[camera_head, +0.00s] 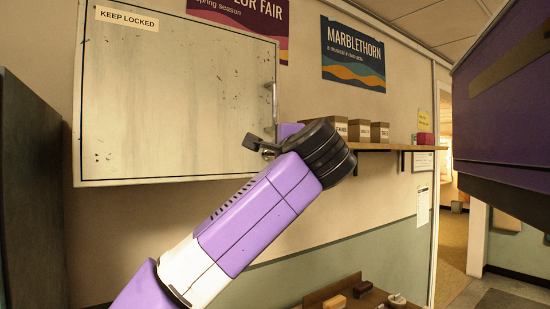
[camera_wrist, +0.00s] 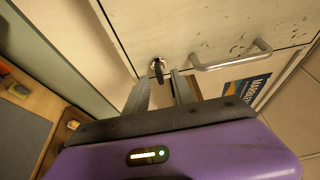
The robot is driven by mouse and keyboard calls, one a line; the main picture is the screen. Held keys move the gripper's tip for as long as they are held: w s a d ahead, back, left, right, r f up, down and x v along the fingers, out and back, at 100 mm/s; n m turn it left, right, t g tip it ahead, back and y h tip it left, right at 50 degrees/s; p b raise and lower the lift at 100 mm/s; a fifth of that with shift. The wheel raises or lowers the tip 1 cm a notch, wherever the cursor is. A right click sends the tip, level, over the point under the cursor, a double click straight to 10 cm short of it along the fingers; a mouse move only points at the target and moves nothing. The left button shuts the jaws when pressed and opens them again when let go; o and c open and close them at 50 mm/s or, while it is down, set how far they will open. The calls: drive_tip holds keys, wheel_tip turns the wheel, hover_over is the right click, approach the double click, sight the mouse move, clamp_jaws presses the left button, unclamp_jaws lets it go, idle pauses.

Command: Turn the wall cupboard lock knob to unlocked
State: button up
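The wall cupboard (camera_head: 175,100) is a pale, scuffed door with a "KEEP LOCKED" label (camera_head: 127,18) at its top left. Its lock knob (camera_wrist: 158,68) shows in the wrist view as a round metal plate with a dark key-like grip, close to the door's lower edge. My gripper (camera_wrist: 160,80) is open, with one finger on either side of the knob's line and the knob just ahead of the tips. I cannot tell whether the fingers touch it. In the head view my gripper (camera_head: 262,146) is at the door's lower right corner and hides most of the lock.
A metal bar handle (camera_wrist: 232,56) is on the door beside the lock. A wooden shelf (camera_head: 385,147) with several small boxes is right of the cupboard. A purple panel (camera_head: 505,90) fills the upper right. A bench with brushes (camera_head: 350,295) is below.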

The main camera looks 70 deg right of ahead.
drive_tip(key=b+v, duration=0.1)
drive_tip(key=v, duration=0.4)
drive_tip(key=shift+s+a, duration=0.2)
drive_tip(key=shift+a, duration=0.1)
